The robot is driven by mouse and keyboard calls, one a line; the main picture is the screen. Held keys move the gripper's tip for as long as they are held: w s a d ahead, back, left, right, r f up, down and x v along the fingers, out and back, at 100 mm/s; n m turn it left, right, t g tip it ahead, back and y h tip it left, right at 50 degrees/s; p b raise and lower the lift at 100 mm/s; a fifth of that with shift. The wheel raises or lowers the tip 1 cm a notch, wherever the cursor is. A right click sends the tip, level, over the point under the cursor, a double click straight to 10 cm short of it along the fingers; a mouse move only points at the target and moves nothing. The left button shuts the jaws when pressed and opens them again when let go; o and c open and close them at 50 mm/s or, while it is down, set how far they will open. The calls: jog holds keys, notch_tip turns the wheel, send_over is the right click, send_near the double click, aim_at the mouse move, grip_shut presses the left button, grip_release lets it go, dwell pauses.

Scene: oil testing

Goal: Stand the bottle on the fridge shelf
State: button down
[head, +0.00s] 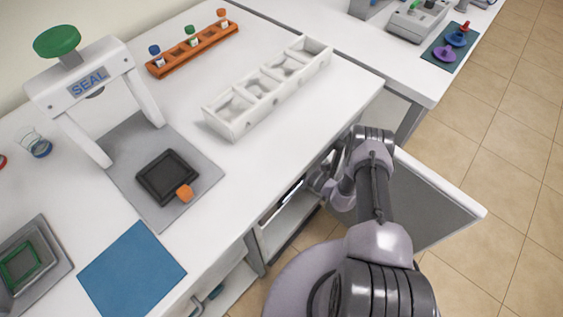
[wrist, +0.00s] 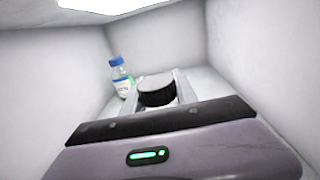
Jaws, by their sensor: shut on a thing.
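In the wrist view, a bottle with a black ribbed cap (wrist: 157,92) stands between the two fingers of my gripper (wrist: 160,86), which is shut on it. Mostly the cap shows; the body below is largely hidden by my gripper, so I cannot tell whether its base touches the shelf. The pale interior of the fridge (wrist: 240,50) surrounds it. In the head view, my arm reaches under the counter into the fridge (head: 285,215), and my gripper and the held bottle are hidden there.
A clear bottle with a blue cap (wrist: 121,78) stands in the back left corner of the fridge, close to my left finger. The open fridge door (head: 430,205) is right of my arm. The white counter (head: 330,110) lies above the fridge.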

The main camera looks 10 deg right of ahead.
jog(key=f+b, duration=0.1)
jog(key=w+f+b, duration=0.1)
jog(key=w+d+f+b, duration=0.1)
jog(key=f, duration=0.1)
jog(key=shift+w, duration=0.2)
jog(key=shift+r, duration=0.15)
jog(key=c, duration=1)
grip_release()
jog(key=shift+o, duration=0.2)
